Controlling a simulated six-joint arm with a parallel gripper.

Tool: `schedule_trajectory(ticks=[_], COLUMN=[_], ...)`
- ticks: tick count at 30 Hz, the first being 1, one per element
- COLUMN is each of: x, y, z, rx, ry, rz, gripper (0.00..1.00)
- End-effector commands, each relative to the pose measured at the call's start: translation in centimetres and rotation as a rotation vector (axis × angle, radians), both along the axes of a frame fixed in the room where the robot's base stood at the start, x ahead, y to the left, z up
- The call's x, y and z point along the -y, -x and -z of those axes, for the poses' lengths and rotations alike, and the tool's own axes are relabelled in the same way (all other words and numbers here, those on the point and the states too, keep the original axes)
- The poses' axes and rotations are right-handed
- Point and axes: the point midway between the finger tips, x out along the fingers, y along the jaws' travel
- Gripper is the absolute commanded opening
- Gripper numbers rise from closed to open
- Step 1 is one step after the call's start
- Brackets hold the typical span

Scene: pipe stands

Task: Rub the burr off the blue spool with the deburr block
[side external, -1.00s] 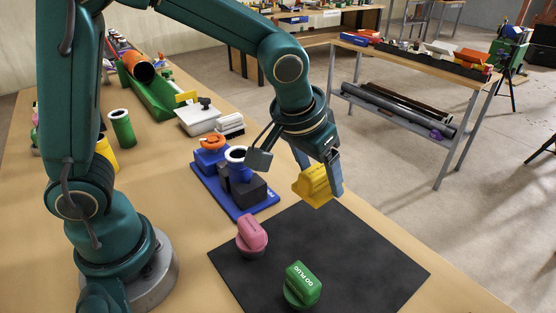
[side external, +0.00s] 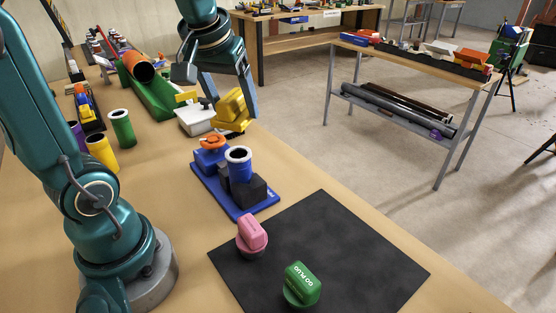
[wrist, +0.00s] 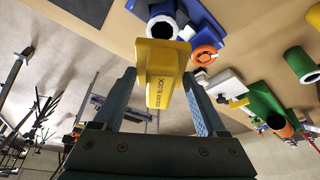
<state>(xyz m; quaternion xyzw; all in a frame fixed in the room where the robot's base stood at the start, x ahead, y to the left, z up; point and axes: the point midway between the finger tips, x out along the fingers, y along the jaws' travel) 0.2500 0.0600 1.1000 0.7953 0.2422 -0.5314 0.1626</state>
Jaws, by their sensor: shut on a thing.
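The blue spool (side external: 239,168) stands upright in the dark jaws of a blue vise (side external: 243,209), its pale-rimmed open end up. I cannot make out the burr. My gripper (side external: 231,112) is shut on the yellow deburr block (side external: 229,102) and holds it in the air, beyond the vise in the side view and apart from the spool. In the wrist view the block (wrist: 160,88) sits between my two fingers, with lettering ending in "BLOCK" on its face. The spool's open end (wrist: 162,27) shows just past the block there.
A black mat (side external: 340,250) holds a pink-topped block (side external: 252,232) and a green block (side external: 301,284). An orange knob (side external: 212,142) sits on the vise. Green (side external: 122,127) and yellow (side external: 102,152) spools stand to the left. A white item (side external: 195,119) lies near my gripper.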

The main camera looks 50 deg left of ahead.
Motion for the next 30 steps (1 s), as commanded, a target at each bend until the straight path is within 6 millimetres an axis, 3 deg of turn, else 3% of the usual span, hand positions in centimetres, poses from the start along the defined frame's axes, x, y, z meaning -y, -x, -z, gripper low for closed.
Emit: schedule_trajectory(ticks=[8,21,30], x=[0.0,0.1,0.0], y=[0.0,0.0,0.0], z=[0.8,4.8,6.4], rx=[-0.002,-0.003,-0.001], ry=[0.001,0.001,0.0], rz=[0.001,0.001,0.002], gripper=[0.0,0.0,0.0])
